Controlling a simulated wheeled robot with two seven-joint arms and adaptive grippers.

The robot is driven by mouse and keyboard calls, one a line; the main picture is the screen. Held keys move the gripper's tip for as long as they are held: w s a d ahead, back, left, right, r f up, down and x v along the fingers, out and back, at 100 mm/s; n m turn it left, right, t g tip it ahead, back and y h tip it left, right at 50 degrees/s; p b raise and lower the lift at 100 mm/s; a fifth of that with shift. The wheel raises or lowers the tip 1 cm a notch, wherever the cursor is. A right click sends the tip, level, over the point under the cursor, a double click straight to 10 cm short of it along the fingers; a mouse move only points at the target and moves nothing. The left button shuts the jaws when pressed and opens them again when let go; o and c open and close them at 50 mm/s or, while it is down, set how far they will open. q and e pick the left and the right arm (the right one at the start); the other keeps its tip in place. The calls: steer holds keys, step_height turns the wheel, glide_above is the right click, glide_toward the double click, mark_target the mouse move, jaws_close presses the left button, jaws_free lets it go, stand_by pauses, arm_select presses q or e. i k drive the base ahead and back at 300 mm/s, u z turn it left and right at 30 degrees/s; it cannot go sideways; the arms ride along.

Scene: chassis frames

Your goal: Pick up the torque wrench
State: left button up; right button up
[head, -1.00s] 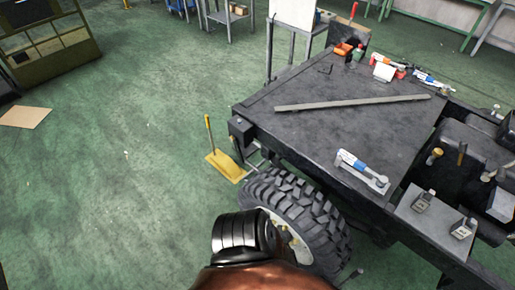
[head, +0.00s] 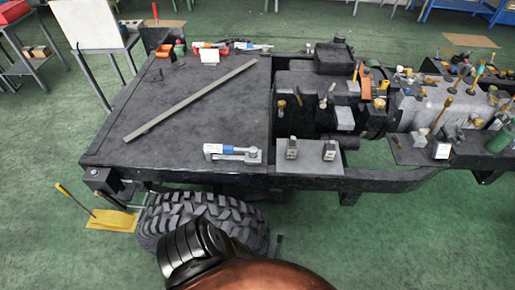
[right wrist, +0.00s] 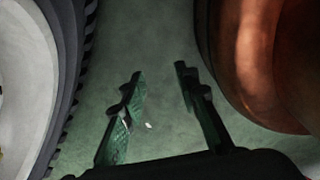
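A tool with a blue, white and silver body (head: 232,153), which looks like the torque wrench, lies flat near the front edge of the dark chassis deck (head: 200,120). A similar blue and silver tool (head: 252,46) lies at the deck's back edge. In the right wrist view my right gripper (right wrist: 159,72) is open and empty, with the green floor between its fingers. A tire (right wrist: 72,80) stands to its left, apart from the fingers. Neither gripper shows in the head view; only a black and copper part of me shows at the bottom.
A long grey bar (head: 190,98) lies diagonally across the deck. Two small metal blocks stand on a grey plate (head: 310,165) right of the near tool. A big tire (head: 205,212) sits below the deck's front edge.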

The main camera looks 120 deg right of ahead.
mark_target(253, 150)
steer(key=z, duration=3.55)
steer(key=k, duration=0.5)
steer(key=z, duration=1.1)
steer(key=i, duration=1.25)
steer(key=u, duration=3.05)
